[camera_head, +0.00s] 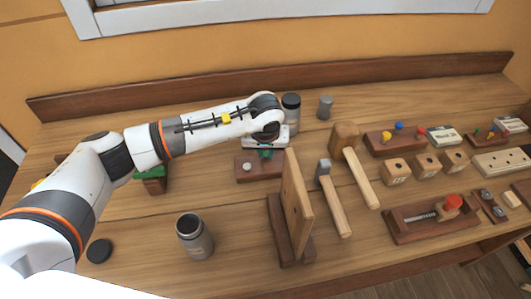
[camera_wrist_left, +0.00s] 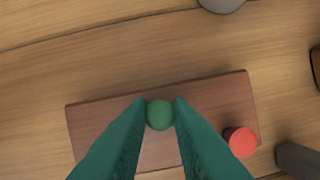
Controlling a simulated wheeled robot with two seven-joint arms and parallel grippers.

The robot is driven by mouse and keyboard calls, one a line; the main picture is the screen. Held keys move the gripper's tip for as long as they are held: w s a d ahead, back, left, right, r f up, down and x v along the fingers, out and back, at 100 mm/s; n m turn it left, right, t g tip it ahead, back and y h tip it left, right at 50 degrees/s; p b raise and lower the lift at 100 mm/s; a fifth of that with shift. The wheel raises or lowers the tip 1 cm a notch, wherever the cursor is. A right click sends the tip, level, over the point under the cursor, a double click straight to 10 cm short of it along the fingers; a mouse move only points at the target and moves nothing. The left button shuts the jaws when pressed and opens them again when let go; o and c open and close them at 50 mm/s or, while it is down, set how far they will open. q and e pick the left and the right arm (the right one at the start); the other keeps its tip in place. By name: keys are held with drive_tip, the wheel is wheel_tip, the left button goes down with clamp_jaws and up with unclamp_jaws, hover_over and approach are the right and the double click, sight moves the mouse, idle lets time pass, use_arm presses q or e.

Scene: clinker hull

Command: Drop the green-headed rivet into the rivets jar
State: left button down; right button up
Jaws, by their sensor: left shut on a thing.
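My left gripper (camera_head: 265,153) has green fingers and hangs over a small dark wooden block (camera_head: 247,176) in the middle of the bench. In the left wrist view its fingertips (camera_wrist_left: 159,113) are shut on the green-headed rivet (camera_wrist_left: 159,116). Only the round green head shows; the shank is hidden, and I cannot tell whether it is clear of the block (camera_wrist_left: 215,98). An open grey jar (camera_head: 194,238) stands upright at the front, left of the upright wooden board. Its label is not readable. My right gripper is not in view.
A black lid (camera_head: 99,251) lies left of the open jar. A dark-lidded jar (camera_head: 291,108) stands behind my gripper. A red-headed rivet (camera_wrist_left: 240,142) is at the block's right end.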

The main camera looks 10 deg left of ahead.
sight(266, 154)
use_arm(q)
wheel_tip(266, 154, up, 10)
drive_tip(key=b, duration=0.2)
idle(0.3)
